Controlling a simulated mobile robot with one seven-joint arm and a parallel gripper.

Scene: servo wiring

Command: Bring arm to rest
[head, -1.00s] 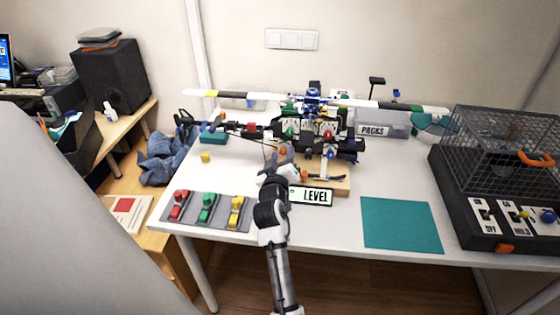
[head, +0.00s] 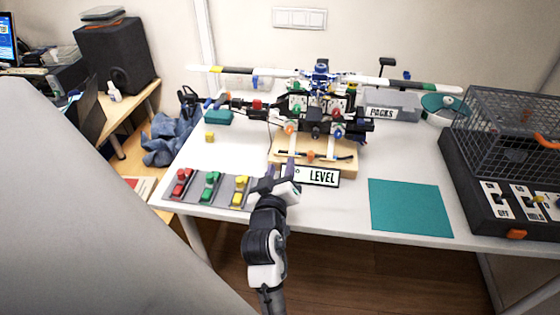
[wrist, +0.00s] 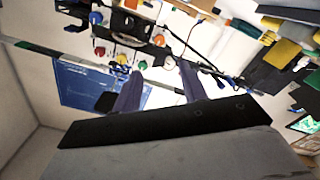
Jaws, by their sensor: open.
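My gripper (head: 277,171) is in the head view above the front edge of the white table, just left of the LEVEL plate (head: 318,176). Its jaws are open and I see nothing between them. In the wrist view its two dark fingers (wrist: 160,88) stand apart. The helicopter model (head: 318,108) stands behind it on a wooden base (head: 340,166), with coloured servo plugs on its front. The gripper is apart from the model.
A grey mat (head: 223,193) with red, green and yellow connectors lies left of my gripper. A teal mat (head: 408,207) lies to the right. A wire cage box (head: 505,135) stands at the far right, and a PACKS bin (head: 392,105) at the back. Floor space is open before the table.

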